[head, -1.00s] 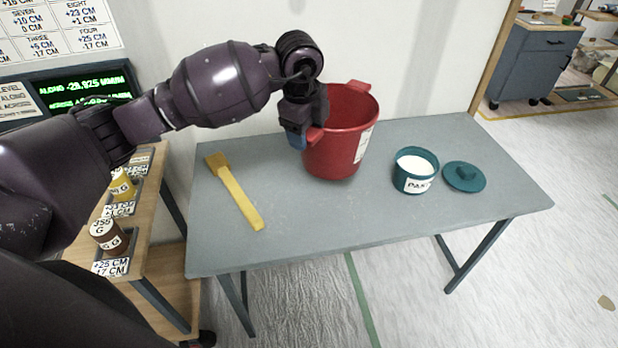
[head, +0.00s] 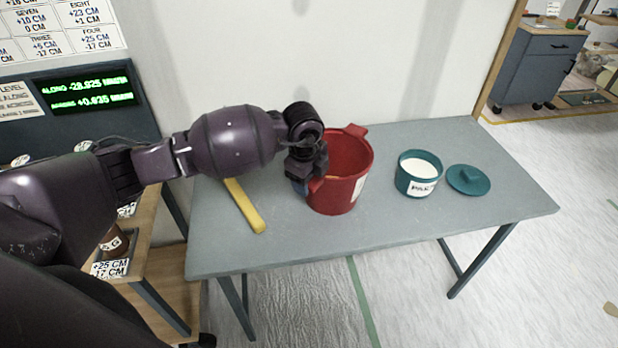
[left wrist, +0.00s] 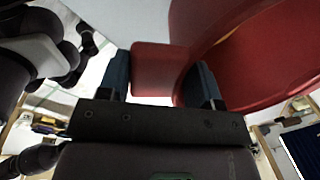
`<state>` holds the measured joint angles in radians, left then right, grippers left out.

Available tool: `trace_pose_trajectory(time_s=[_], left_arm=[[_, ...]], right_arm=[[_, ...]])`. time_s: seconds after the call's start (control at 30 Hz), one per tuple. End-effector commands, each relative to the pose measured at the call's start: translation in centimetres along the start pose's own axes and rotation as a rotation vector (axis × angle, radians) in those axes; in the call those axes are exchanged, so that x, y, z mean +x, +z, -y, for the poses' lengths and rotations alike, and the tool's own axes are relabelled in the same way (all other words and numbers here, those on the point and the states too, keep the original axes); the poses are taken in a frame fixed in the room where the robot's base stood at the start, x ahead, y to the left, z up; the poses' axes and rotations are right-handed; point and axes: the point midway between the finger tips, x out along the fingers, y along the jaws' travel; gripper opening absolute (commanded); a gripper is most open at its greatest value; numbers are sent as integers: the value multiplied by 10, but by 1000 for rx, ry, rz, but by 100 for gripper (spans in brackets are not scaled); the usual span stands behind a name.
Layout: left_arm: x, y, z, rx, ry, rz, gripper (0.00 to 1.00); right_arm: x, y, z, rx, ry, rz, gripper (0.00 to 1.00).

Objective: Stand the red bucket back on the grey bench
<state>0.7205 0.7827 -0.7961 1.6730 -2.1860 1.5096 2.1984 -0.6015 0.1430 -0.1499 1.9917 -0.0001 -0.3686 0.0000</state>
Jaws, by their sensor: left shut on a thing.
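The red bucket (head: 340,185) is over the left-middle part of the grey bench (head: 300,240), close to upright. Its base is at or just above the bench top; I cannot tell if it touches. My left gripper (head: 308,186) is shut on the lug handle at the bucket's left rim. In the left wrist view the red handle (left wrist: 155,70) sits between the two fingers of the gripper (left wrist: 160,85), with the bucket wall (left wrist: 255,55) to the right.
A teal paste pot (head: 418,176) and its teal lid (head: 468,179) stand right of the bucket. A yellow tool (head: 245,207) lies to the left, partly hidden by my arm. The bench's front and right parts are clear. A wooden trolley (head: 150,230) adjoins at left.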

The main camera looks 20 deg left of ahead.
Motion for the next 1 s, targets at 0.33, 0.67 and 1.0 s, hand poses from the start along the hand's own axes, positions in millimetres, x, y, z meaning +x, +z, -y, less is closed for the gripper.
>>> trace_pose_trajectory(time_s=[0.33, 0.67, 1.0], left_arm=[[2, 0, 0, 0, -3, 0, 0], [3, 0, 0, 0, -2, 0, 84], [-10, 0, 1, 0, -4, 0, 84]], right_arm=[[0, 0, 0, 0, 0, 1, 43], [0, 1, 0, 0, 0, 1, 43], [-1, 0, 0, 0, 0, 1, 43]])
